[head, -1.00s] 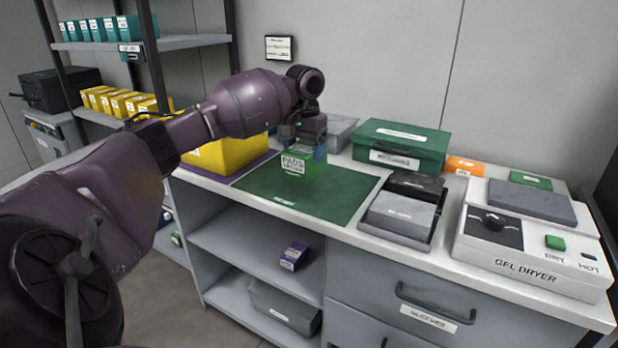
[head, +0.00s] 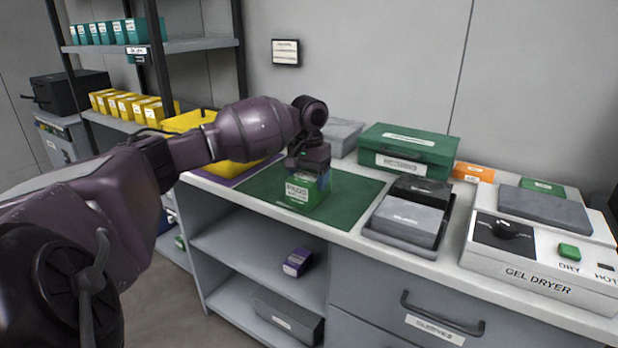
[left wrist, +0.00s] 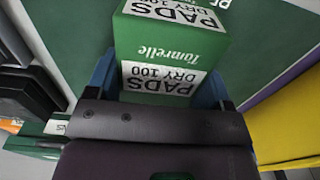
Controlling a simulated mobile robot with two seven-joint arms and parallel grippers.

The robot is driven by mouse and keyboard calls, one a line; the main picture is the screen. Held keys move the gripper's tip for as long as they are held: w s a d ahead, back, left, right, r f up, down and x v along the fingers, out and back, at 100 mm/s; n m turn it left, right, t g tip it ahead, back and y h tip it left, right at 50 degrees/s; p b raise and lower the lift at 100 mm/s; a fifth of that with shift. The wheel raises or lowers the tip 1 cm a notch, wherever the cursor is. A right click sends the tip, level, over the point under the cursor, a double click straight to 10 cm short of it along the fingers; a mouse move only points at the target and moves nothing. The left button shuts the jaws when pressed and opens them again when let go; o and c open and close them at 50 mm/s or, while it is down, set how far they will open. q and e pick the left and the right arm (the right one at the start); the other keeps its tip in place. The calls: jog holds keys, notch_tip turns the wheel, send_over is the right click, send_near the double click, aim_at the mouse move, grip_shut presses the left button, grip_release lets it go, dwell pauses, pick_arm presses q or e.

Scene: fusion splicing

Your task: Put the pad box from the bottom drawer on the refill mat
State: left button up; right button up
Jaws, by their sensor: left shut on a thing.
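The green pad box (head: 304,193), labelled PADS, is at the green refill mat (head: 350,200) on the counter. It is upright, with its base at or just above the mat; I cannot tell whether it touches. My left gripper (head: 309,172) is over the box from above and shut on it. In the left wrist view the pad box (left wrist: 170,50) sits between the blue fingers (left wrist: 160,78), its PADS DRY 100 label showing. The bottom drawer's inside is not in view. My right gripper is not in view.
A yellow bin (head: 230,172) stands left of the mat. To the right are a grey tray (head: 405,243) with grey and black boxes, a green case (head: 405,150) and the gel dryer (head: 540,265). The front part of the mat is bare.

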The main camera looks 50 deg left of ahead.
pick_arm(q)
jog(key=o, duration=1)
jog(key=shift+f, duration=0.1)
